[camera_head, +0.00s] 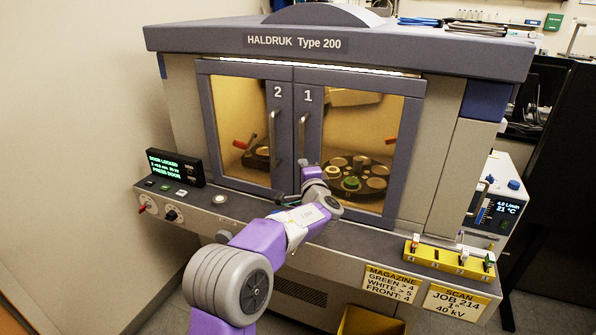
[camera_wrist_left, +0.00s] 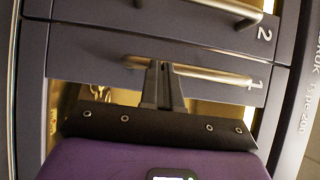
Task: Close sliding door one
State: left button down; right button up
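Sliding door one (camera_head: 308,95), marked 1, is the right glazed door of the grey machine and stands against door two (camera_head: 278,95), with no visible gap between their frames. Its vertical bar handle (camera_head: 304,135) also shows in the left wrist view (camera_wrist_left: 215,75). My left gripper (camera_wrist_left: 160,64) is at this handle, its two dark fingers together and side by side along the bar. The tips overlap the bar in the wrist view; whether they touch it I cannot tell. In the head view my arm hides the fingertips. My right gripper is in neither view.
A round carousel (camera_head: 357,176) shows behind door one's glass. A ledge (camera_head: 330,238) runs below the doors, with a status display (camera_head: 175,166) reading "DOOR LOCKED" at left and a yellow magazine (camera_head: 450,258) at right. A yellow bin (camera_head: 370,322) stands below.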

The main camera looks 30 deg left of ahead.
pick_arm(q)
jog(key=shift+w+d, duration=0.2)
jog(key=shift+d, duration=0.25)
jog(key=w+d+b+v, duration=0.1)
jog(key=d+b+v, duration=0.1)
jog(key=v, duration=1.1)
notch_tip(320, 180, down, 18)
jog(key=s+m+g+h+p, duration=0.1)
jog(key=g+h+p, duration=0.1)
jog(key=g+h, duration=0.25)
jog(key=s+d+f+n+g+h+p, duration=0.1)
jog(key=s+d+f+g+h, duration=0.15)
jog(key=s+f, duration=0.4)
jog(key=s+d+f+g+h, duration=0.1)
jog(key=s+d+f+g, duration=0.2)
jog(key=f, duration=0.6)
jog(key=s+d+f+n+g+h+p, duration=0.1)
jog(key=s+d+f+n+h+p, duration=0.1)
jog(key=s+f+n, duration=0.4)
jog(key=s+d+f+n+g+h+p, duration=0.2)
jog(key=s+d+f+n+h, duration=0.3)
jog(key=s, duration=1)
jog(key=shift+d+f+n+g, duration=0.3)
jog(key=shift+d+f+n, duration=0.1)
jog(key=shift+f+n, duration=0.5)
